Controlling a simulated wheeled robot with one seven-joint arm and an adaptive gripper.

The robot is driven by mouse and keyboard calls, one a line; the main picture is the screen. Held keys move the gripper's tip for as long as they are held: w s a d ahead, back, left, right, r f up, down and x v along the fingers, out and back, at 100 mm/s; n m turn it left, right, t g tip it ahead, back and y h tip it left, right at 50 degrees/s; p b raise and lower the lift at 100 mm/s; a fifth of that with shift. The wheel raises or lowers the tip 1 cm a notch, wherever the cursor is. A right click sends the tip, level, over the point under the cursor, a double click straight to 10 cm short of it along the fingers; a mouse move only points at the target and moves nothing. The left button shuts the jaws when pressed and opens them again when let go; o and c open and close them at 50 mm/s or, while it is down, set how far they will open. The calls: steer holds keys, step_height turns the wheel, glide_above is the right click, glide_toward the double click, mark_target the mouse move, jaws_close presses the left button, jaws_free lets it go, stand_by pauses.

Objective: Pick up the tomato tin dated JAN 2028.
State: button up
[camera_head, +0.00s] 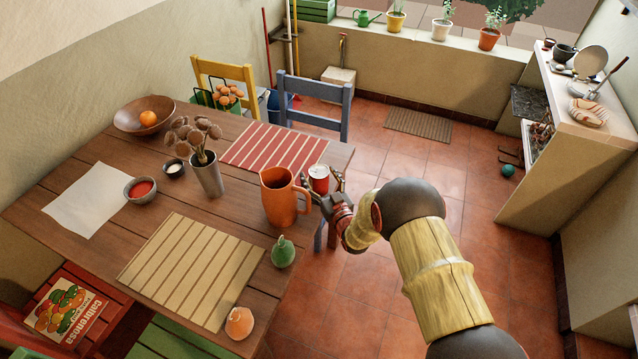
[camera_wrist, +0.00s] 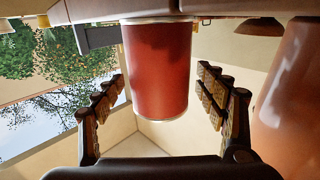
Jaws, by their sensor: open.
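A red tin (camera_head: 319,179) with a pale metal lid stands upright on the wooden table (camera_head: 140,255) near its right edge, just right of the orange jug (camera_head: 280,197). My gripper (camera_head: 331,190) is at the tin's near right side. In the wrist view the picture is upside down. There the tin (camera_wrist: 160,70) sits between the two spread fingers of my gripper (camera_wrist: 160,78), with a gap on each side. The gripper is open and holds nothing. I see plain red on the tin's side; no label picture or date can be read.
The jug also shows close by in the wrist view (camera_wrist: 285,100). A red striped mat (camera_head: 262,146) lies behind the tin. A green pear-like thing (camera_head: 284,252) stands in front of the jug. A blue chair (camera_head: 312,105) stands at the table's far side.

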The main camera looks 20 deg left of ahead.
steer(key=c, duration=0.3)
steer(key=shift+r, duration=0.1)
steer(key=c, duration=1.3)
steer(key=shift+c, duration=0.2)
